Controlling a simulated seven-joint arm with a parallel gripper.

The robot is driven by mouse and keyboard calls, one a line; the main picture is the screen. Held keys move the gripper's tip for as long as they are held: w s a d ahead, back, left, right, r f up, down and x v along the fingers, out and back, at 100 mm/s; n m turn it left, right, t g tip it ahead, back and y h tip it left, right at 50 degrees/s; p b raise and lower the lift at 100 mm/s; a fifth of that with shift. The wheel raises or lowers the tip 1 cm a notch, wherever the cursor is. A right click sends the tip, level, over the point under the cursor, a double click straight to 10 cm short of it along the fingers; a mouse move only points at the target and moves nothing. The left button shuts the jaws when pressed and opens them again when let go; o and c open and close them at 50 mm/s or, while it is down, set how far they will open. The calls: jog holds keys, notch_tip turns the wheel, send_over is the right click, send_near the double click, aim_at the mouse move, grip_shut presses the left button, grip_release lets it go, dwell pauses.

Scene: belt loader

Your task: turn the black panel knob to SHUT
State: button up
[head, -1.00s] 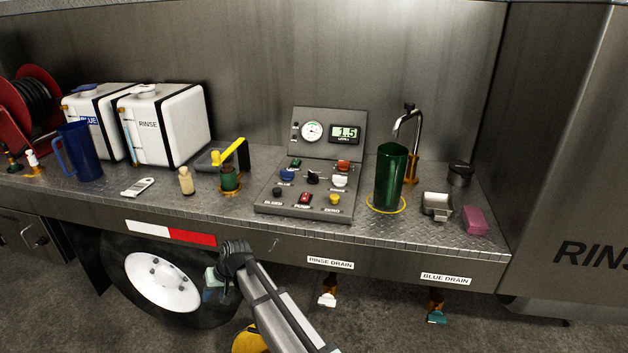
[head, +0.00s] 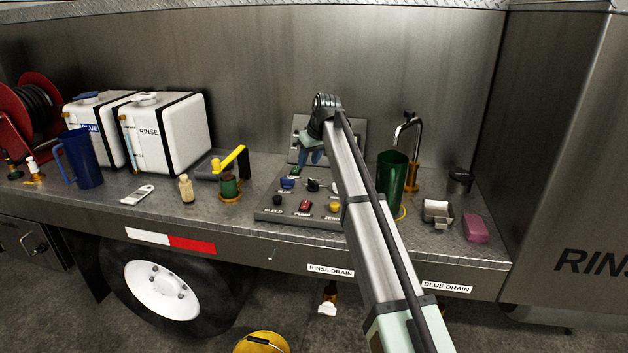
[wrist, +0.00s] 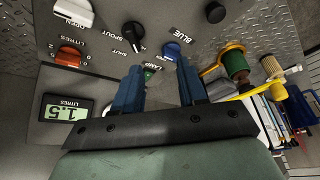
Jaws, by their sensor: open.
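The black panel knob (wrist: 133,33) shows in the wrist view near the printed words SPOUT and SHUT. A light pointer mark on it faces the lower side of that picture; I cannot tell its exact setting. In the head view the black knob (head: 313,185) sits mid-panel, right of the blue knob (head: 287,183). My gripper (wrist: 159,67) is open and empty, its two blue fingers apart, above the panel and off the knob. In the head view my gripper (head: 311,157) hangs over the panel's back part, pointing down.
The blue knob (wrist: 171,50) is close beside the black one. An orange knob (wrist: 68,57), a white knob (wrist: 78,12) and a second black knob (wrist: 215,12) stand around. The green container (head: 392,172) is right of my arm, the yellow-handled valve (head: 232,160) left.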

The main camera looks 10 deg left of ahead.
aim_at(313, 181)
jog(key=w+d+r, duration=0.2)
jog(key=d, duration=0.2)
jog(key=x, duration=1.3)
jog(key=shift+w+d+f, duration=0.15)
jog(key=shift+w+f, duration=0.15)
jog(key=shift+f, duration=0.1)
jog(key=shift+c, duration=0.3)
grip_shut()
